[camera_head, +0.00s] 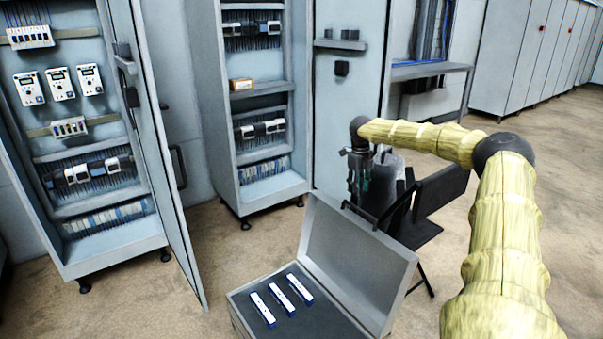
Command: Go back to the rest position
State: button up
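My gripper (359,190) hangs pointing down at the end of my yellow-sleeved arm, right of the middle of the view. It is above and behind the raised lid of the grey case and in front of a dark chair. It is small and dark here, so I cannot tell whether its fingers are apart. No object clearly shows between them.
An open grey case (345,262) on the floor holds three white-and-blue modules (281,297). A black chair (425,215) stands close behind it. Two open electrical cabinets stand left, one with a swung-out door (168,150).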

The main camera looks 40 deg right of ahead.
jog(key=shift+w+f, duration=0.1)
jog(key=w+a+f+n+h+p, duration=0.2)
jog(key=w+a+n+h, duration=0.25)
jog(key=a, duration=0.45)
jog(key=w+a+f+n+h+p, duration=0.25)
jog(key=w+a+n, duration=0.25)
jog(key=a, duration=0.4)
jog(key=s+a+f+n+t+p, duration=0.1)
jog(key=a+f+n+t, duration=0.35)
jog(key=a, duration=0.65)
jog(key=a+f+n+t+p, duration=0.1)
jog(key=a+f+n, duration=0.5)
jog(key=a, duration=0.5)
jog(key=s+a+f+n+y+p, duration=0.15)
jog(key=s+a+f+n, duration=0.3)
jog(key=s+a, duration=0.45)
jog(key=s+a+f+n+y+p, duration=0.1)
jog(key=s+a+f+n+y, duration=0.2)
jog(key=s+a+n, duration=0.5)
jog(key=s+a+n+g+y+p, duration=0.1)
jog(key=s+a, duration=0.3)
jog(key=s, duration=0.9)
jog(key=s+a+n+g+y+p, duration=0.1)
jog(key=s+a+n+g, duration=0.3)
jog(key=s, duration=0.9)
jog(key=shift+s+a+r+y, duration=0.2)
jog(key=shift+a+r+y, duration=0.2)
jog(key=shift+a+y, duration=0.2)
